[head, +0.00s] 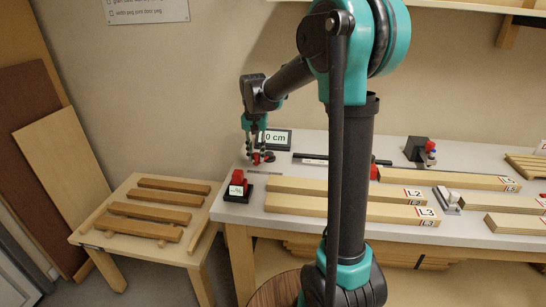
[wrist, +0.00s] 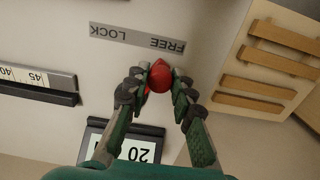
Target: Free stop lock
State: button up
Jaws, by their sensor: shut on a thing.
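The stop lock's red knob (wrist: 160,76) is between my gripper's fingertips in the wrist view. My gripper (wrist: 156,88) is shut on it, with dark finger pads on both sides. A grey label strip (wrist: 137,38) with the words FREE and LOCK, upside down in the picture, lies just beyond the knob. The knob is nearer the word FREE than LOCK. In the head view my gripper (head: 260,153) points down at the left end of the bench, and the pads partly hide the knob there. The lock's lever or base is hidden.
A display (head: 276,139) stands right behind my gripper. A red block on a black base (head: 238,187) is at the bench's front left corner. Long wooden bars (head: 345,190) lie to the right. A low table (head: 100,238) with several brown slats stands left.

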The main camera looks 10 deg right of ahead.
jog(key=shift+w+a, duration=0.25)
jog(key=shift+w, duration=0.1)
dwell(0.6)
jog(key=o, duration=0.8)
jog(key=shift+r, duration=4.5)
